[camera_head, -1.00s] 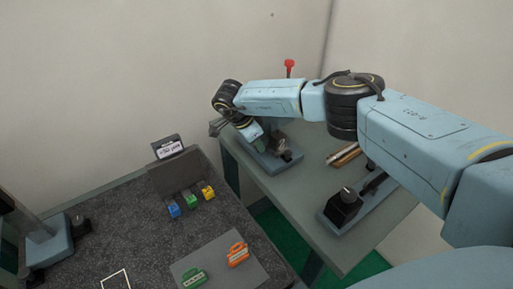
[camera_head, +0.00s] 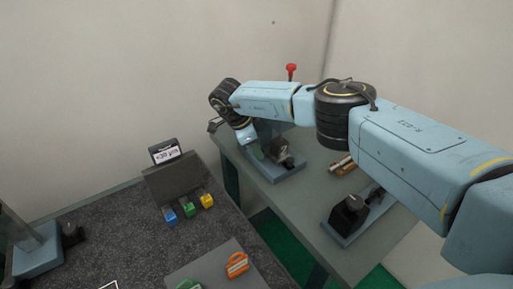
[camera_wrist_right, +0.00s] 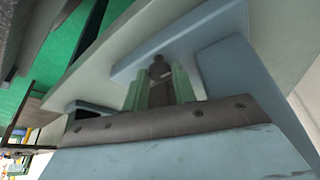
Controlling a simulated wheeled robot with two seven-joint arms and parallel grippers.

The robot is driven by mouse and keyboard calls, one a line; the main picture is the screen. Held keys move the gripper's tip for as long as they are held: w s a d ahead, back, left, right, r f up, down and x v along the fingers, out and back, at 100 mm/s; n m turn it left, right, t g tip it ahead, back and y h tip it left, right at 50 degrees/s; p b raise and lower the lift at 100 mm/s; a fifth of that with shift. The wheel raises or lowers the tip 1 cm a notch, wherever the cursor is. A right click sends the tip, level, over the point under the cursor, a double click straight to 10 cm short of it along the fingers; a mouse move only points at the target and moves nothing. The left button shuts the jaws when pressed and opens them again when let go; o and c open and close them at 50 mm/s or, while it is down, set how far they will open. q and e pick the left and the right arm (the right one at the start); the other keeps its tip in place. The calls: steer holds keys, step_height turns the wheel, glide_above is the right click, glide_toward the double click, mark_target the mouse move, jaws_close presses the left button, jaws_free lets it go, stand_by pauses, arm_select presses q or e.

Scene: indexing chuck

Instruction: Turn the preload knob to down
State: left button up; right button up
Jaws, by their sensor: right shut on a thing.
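My right gripper (camera_head: 257,150) reaches down to a small fixture (camera_head: 287,171) on a blue base plate at the far end of the grey-green side table. In the right wrist view its two green fingers (camera_wrist_right: 158,90) are shut on a dark upright part (camera_wrist_right: 158,69), which looks like a knob with a rounded top. I cannot read a marking on it, so its turned position is unclear. A second fixture with a black block and round top (camera_head: 349,213) stands nearer on the same table. My left gripper is not in view.
A small display (camera_head: 166,154) stands behind blue, green and yellow blocks (camera_head: 189,209) on the dark bench at left. An orange clamp (camera_head: 237,265) lies on a grey mat. Brownish bars (camera_head: 342,163) lie between the fixtures. A red knob (camera_head: 291,68) rises behind my arm.

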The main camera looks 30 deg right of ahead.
steer(key=o, duration=0.7)
steer(key=v, duration=1.3)
steer(key=shift+r, duration=0.2)
